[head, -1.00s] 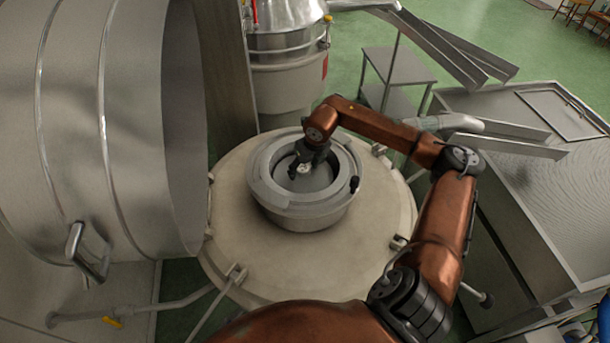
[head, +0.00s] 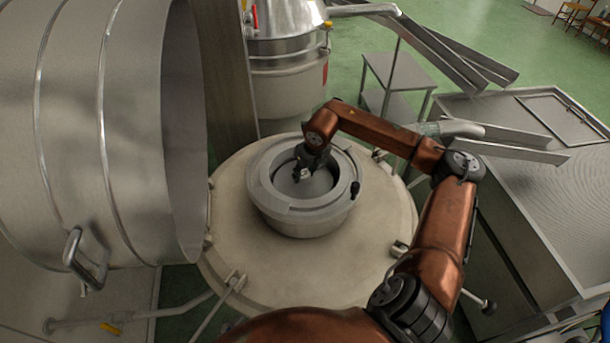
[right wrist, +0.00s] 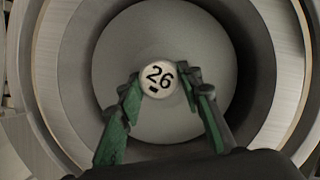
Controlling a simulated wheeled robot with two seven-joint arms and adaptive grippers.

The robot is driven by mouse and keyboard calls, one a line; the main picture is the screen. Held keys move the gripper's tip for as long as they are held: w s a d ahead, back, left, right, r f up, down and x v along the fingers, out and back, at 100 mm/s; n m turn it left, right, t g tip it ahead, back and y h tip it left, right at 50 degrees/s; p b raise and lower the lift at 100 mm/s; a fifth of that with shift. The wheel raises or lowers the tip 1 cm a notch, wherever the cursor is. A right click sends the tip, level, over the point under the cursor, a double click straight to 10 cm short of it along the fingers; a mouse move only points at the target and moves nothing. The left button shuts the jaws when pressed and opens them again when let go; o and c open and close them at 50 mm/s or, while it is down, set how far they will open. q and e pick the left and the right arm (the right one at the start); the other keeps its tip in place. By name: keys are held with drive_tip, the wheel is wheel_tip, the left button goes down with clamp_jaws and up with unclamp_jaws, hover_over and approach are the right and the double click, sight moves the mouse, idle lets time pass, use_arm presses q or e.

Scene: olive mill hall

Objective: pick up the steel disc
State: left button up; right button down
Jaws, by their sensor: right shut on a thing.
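The steel disc (right wrist: 158,77) is small and round, with a pale face marked "26". In the right wrist view it sits between the two green-padded fingertips of my right gripper (right wrist: 160,84). My right gripper (head: 303,174) is shut on the disc, inside the round grey basin (head: 262,190) in the head view. The disc shows there only as a small pale spot. I cannot tell whether it touches the basin's grey floor (right wrist: 215,60). My left gripper is not in view.
The basin stands on a round beige lid (head: 370,235) with clamps at its edge. A large steel drum (head: 130,130) stands close on the left. A steel tank (head: 290,70) is behind, and a steel table (head: 510,170) with chutes is on the right.

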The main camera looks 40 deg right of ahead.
sight(304, 174)
drive_tip(key=shift+s, duration=0.1)
use_arm(q)
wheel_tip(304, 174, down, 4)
drive_tip(key=b, duration=0.3)
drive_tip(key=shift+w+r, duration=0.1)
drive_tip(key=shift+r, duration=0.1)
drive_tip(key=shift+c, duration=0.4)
use_arm(e)
wheel_tip(304, 174, up, 17)
drive_tip(key=shift+d, duration=0.15)
